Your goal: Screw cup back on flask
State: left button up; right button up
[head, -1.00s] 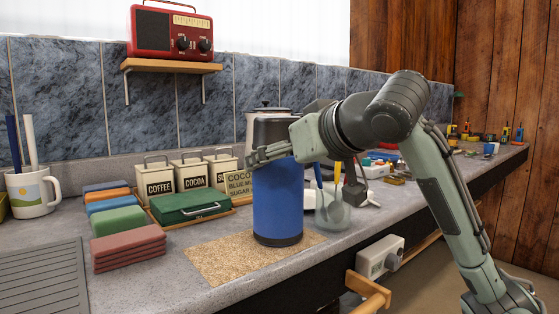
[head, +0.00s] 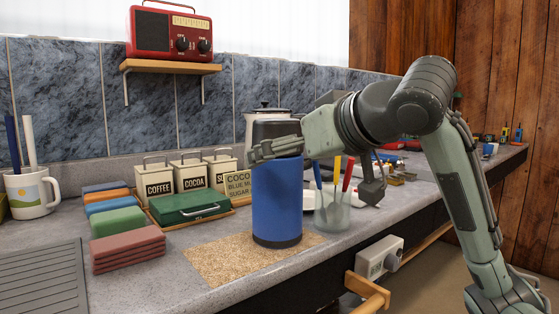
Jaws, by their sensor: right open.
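The blue flask (head: 277,203) stands upright on a tan cork mat (head: 215,262) on the counter. The black cup (head: 277,129) sits on top of the flask, its lower part covered by my right gripper. My right gripper (head: 262,150) reaches in from the right at the height where cup and flask meet. It is open, with one finger across the front of the cup; the other finger is hidden behind. I cannot tell whether the fingers touch the cup. My left gripper is not in view.
A glass of pens (head: 332,215) stands close right of the flask, under my right arm. A green case (head: 190,206), canisters (head: 196,175) and folded cloths (head: 128,248) lie to the left. A white pot (head: 250,128) is behind.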

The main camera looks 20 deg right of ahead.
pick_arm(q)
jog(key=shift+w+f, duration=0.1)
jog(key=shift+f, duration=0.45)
pick_arm(e)
jog(key=v, duration=0.9)
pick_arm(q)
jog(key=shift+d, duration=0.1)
